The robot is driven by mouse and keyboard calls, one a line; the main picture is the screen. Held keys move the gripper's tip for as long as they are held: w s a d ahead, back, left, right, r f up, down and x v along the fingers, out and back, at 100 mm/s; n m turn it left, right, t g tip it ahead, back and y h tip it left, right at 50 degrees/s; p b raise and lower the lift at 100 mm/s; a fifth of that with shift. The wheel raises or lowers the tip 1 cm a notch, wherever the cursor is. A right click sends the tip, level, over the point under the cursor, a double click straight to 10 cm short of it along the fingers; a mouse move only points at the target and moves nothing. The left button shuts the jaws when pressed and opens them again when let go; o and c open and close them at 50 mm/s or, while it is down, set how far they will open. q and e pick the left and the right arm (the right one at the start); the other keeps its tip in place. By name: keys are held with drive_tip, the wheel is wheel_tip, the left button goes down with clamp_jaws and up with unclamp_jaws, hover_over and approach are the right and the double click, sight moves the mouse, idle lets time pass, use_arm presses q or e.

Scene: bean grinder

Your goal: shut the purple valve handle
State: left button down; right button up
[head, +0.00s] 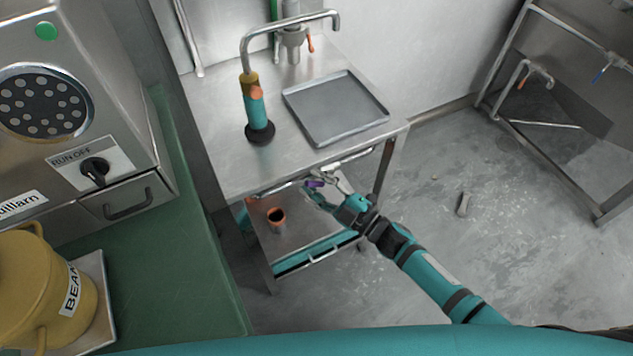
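The purple valve handle (315,184) sits on the pipe that runs below the front edge of the steel table. Only a small part of it shows. My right gripper (322,186) is at the handle, with its fingers around or beside it. The view is too small to tell whether the fingers touch it or are closed on it. My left gripper does not show.
An orange cup (276,218) stands on the lower shelf. A green counter (170,270) with a yellow bean pot (40,290) is at left. The floor at right is mostly clear.

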drive_tip(key=shift+r, duration=0.1)
drive_tip(key=shift+s+d, duration=0.1)
drive_tip(key=shift+d, duration=0.05)
drive_tip(key=v, duration=1.1)
drive_tip(key=shift+s+d, duration=0.2)
drive_tip(key=shift+d, duration=0.05)
